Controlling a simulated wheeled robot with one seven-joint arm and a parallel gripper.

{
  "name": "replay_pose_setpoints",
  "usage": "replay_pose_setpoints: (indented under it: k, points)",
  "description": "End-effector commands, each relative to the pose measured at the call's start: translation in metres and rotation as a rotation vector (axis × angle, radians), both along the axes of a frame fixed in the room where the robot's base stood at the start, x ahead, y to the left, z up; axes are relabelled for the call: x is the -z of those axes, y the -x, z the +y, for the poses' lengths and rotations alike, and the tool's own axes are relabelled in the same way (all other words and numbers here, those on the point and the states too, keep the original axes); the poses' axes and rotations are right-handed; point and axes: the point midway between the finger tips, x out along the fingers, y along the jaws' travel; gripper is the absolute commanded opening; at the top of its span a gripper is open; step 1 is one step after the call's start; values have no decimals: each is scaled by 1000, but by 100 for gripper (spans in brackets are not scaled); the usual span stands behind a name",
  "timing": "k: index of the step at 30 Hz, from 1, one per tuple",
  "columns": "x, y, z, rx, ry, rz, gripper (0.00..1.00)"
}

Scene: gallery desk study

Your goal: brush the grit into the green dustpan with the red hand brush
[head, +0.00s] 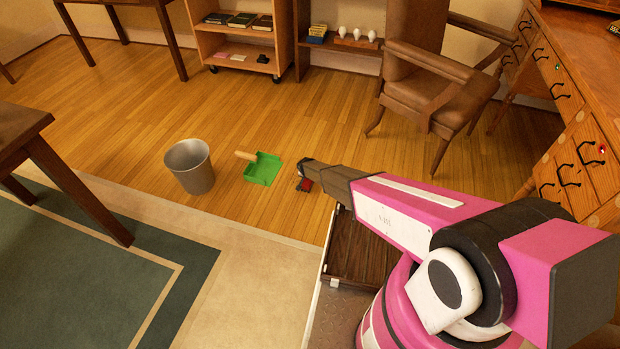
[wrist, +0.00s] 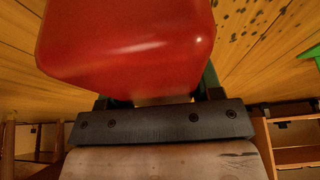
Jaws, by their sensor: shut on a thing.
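My gripper (head: 309,172) is low over the wooden floor, shut on the red hand brush (head: 305,185). In the wrist view the brush's red block (wrist: 130,45) fills the upper middle, between the fingers of my gripper (wrist: 160,98). The bristles are hidden, so I cannot tell whether they touch the floor. The green dustpan (head: 263,170) lies on the floor to the left of my gripper, its tan handle pointing up-left. A corner of it (wrist: 314,54) shows at the wrist view's right edge. Dark grit (wrist: 237,20) is scattered on the floor between brush and dustpan in the wrist view.
A grey bin (head: 190,167) stands left of the dustpan. A brown armchair (head: 430,80) and a wooden desk (head: 575,110) stand to the right. A wheeled shelf (head: 240,42) is at the back. A pale-bordered rug (head: 235,250) lies in front. The floor behind the dustpan is clear.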

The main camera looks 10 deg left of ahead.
Motion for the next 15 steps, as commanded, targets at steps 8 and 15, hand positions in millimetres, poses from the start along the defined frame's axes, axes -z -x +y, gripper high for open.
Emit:
replay_pose_setpoints:
  k: [8,15]
  points:
    - [-1,-1,15,0,-1,-1,40]
    - [-2,-2,29,-1,0,-1,40]
